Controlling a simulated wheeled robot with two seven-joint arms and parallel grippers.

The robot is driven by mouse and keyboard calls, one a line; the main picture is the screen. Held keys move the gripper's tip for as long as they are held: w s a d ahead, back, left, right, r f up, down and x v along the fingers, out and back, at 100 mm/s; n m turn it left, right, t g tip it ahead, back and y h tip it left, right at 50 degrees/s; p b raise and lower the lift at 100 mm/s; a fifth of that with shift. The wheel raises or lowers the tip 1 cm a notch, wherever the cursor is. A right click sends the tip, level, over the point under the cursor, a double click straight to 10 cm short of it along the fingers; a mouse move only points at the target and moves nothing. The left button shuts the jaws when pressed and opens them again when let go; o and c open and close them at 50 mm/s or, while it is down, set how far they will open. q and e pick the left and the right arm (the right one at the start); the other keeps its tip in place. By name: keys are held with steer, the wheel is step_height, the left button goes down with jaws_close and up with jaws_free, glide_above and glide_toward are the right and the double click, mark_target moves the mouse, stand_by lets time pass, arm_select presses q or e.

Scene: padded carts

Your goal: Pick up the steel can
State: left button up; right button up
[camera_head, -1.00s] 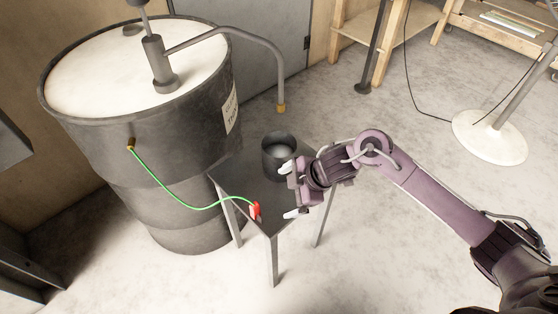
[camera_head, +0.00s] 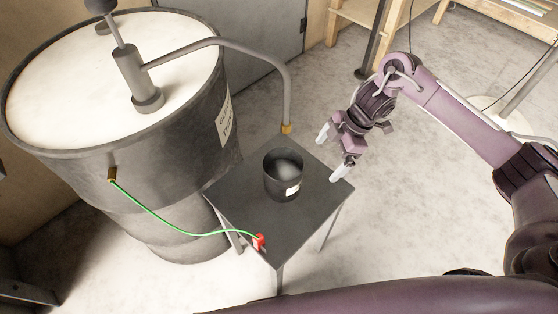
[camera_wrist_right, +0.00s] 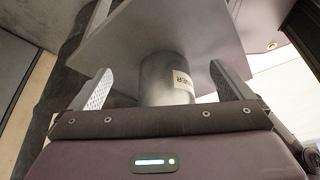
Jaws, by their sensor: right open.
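The steel can (camera_head: 283,182) is a dark, open-topped cylinder with a white label, standing upright on a small dark metal table (camera_head: 235,195). My right gripper (camera_head: 332,153) is open and empty, to the right of the can at the table's far right edge, with a gap between its fingers and the can. My left gripper is not in view.
A large dark drum (camera_head: 175,130) with a pale lid stands left of the table. Its bent pipe (camera_head: 288,95) hangs down behind the can. A green cable (camera_head: 165,218) runs from the drum to a red clip (camera_head: 259,242) at the table's front edge. Floor right of the table is clear.

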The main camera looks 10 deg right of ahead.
mark_target(302, 159)
steer(key=a, duration=0.7)
steer(key=shift+s+a+r+p, duration=0.1)
steer(key=shift+s+a+p, duration=0.05)
steer(key=shift+a+p, duration=0.2)
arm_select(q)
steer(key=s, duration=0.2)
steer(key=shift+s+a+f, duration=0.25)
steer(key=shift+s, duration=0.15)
arm_select(e)
steer(key=a, duration=0.2)
steer(key=a+f, duration=0.1)
steer(key=a, duration=0.1)
steer(key=shift+a, duration=0.3)
steer(key=c, duration=1.5)
steer(key=shift+c, duration=0.5)
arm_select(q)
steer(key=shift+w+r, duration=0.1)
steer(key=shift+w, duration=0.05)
